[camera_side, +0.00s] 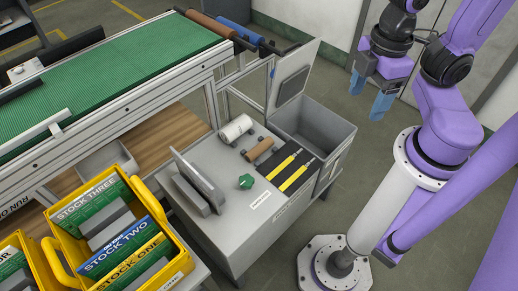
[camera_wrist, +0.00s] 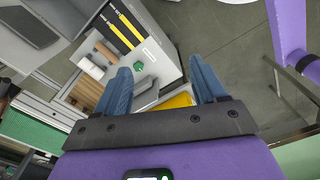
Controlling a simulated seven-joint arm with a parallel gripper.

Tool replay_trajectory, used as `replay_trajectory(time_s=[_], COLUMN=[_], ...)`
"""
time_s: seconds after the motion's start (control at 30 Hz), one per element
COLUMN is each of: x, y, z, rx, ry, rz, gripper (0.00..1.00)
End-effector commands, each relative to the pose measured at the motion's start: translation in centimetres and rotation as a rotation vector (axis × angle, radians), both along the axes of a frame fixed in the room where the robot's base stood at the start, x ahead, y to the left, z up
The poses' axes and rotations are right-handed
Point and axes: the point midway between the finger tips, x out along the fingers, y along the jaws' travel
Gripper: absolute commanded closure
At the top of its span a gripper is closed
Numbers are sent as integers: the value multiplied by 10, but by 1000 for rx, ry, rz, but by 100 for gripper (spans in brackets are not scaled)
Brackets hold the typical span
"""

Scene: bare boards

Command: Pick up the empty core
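The empty core, a small brown cardboard tube (camera_side: 259,149), lies on the grey bench top (camera_side: 232,240) between a white roll (camera_side: 236,129) and two yellow-and-black tools. It also shows in the wrist view (camera_wrist: 106,51), left of my fingers, beside the white roll. My gripper (camera_side: 369,92) hangs in the air at the upper right, well above and to the right of the core. Its two blue fingers (camera_wrist: 161,66) are spread apart with nothing held between them.
A grey open bin (camera_side: 315,131) with a raised lid (camera_side: 293,75) stands right of the core. A green knob (camera_side: 246,181) and upright grey plates (camera_side: 198,183) are near it. Yellow stock crates (camera_side: 172,232) and a green conveyor (camera_side: 110,72) are at the left.

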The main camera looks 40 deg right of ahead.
Motion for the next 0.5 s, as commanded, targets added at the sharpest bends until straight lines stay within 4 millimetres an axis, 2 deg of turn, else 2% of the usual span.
replay_trajectory(time_s=[0.3,0.37,0.5], x=[5,12,46], y=[3,8,27], z=[-1,-3,-15], rx=[-1,-3,-8], ry=[2,4,11], rz=[-37,-97,-364], gripper=[30,30,30])
